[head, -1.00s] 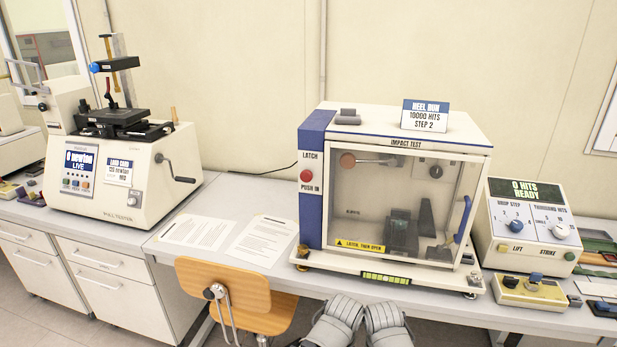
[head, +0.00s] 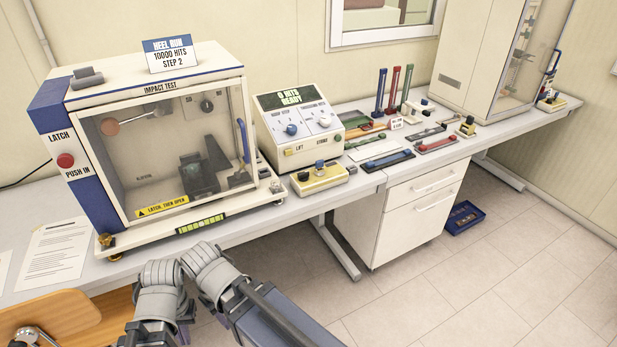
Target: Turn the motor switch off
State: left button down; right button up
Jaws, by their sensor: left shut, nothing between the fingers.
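The impact test machine (head: 150,85) stands on the bench at the left, its clear door closed. A small dark dial or switch (head: 207,103) shows on a plate behind the door; its label is too small to read. The control box (head: 298,125) beside it reads "0 HITS READY" and has two knobs. A small yellow box (head: 320,178) with a blue knob sits in front of it. Which of these is the motor switch I cannot tell. My left gripper (head: 184,333) is at the bottom edge, mostly hidden by my arm, shut and empty, below the bench edge.
A red latch button (head: 65,160) is on the machine's left side. Colored bars and small tools lie on the bench to the right, before a tall cabinet (head: 490,55). A wooden chair (head: 55,320) is at lower left. A blue tray (head: 464,217) lies on the open floor.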

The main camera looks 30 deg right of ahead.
aim_at(303, 176)
jog(key=i+l+z, duration=0.3)
jog(key=l, duration=0.25)
jog(key=i+l+z, duration=0.35)
jog(key=i+l, duration=0.1)
